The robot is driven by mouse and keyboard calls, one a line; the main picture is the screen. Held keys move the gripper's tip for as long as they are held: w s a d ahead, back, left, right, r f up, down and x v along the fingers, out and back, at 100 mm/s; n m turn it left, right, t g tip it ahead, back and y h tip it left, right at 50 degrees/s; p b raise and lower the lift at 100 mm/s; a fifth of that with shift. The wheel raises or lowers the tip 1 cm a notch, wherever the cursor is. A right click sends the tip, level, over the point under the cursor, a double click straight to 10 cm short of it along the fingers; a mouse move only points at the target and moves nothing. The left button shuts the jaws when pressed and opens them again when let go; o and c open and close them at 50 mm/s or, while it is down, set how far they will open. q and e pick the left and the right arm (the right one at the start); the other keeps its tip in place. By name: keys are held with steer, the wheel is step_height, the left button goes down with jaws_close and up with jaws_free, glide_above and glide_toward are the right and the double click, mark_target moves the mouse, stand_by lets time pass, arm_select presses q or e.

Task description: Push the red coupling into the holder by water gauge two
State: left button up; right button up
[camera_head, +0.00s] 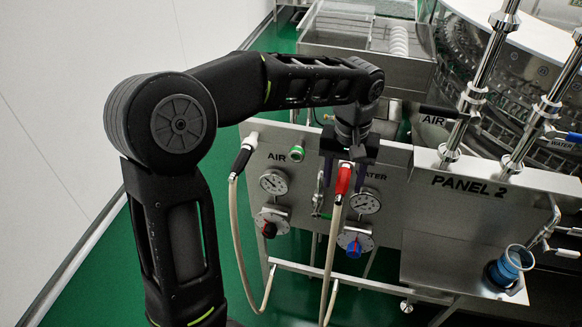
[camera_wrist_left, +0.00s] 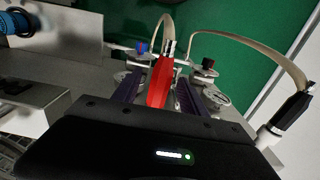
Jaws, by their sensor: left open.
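The red coupling (camera_head: 343,180) is on the end of a beige hose that hangs down in front of the panel. My left gripper (camera_head: 345,185) is at the panel between the air and water gauges, with its fingers pointing down on either side of the coupling. In the left wrist view the red coupling (camera_wrist_left: 160,82) lies between the two open fingers (camera_wrist_left: 158,92), with gaps visible at its sides. The water gauge (camera_head: 365,203) is just right of the coupling. The holder is hidden behind the gripper and coupling. My right gripper is not in view.
A black coupling (camera_head: 243,158) with its own hose sits at the panel's left end, near a green fitting (camera_head: 296,153). Panel 2 (camera_head: 470,185) stands to the right with upright pipes.

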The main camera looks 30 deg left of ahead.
arm_select(q)
step_height(320, 180, up, 7)
steer(key=shift+f, duration=0.1)
stand_by(0.7)
